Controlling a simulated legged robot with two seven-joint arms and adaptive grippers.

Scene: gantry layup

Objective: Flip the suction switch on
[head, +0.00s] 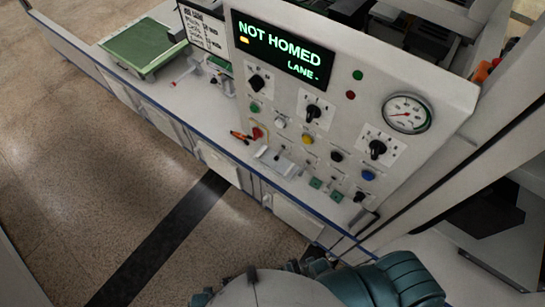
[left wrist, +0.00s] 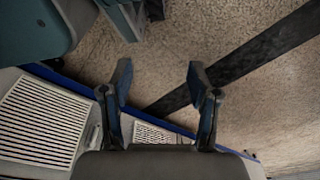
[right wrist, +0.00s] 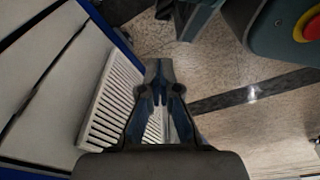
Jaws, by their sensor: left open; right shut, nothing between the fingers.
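A grey control panel (head: 330,105) fills the upper right of the head view. It carries black rotary knobs at the upper left (head: 257,83), middle (head: 313,113) and right (head: 377,149), and several coloured buttons. The labels are too small to read, so I cannot tell which control is the suction switch. My left gripper (left wrist: 159,75) is open and empty above the floor in the left wrist view. My right gripper (right wrist: 159,75) is shut and empty in the right wrist view, beside a vented cabinet front. Neither gripper is seen touching the panel.
The display (head: 285,47) reads "NOT HOMED". A pressure gauge (head: 406,113) sits at the panel's right. A green tray (head: 138,46) lies on the bench at the far left. A blue-edged bench ledge runs below the panel. The speckled floor (head: 75,150) is clear.

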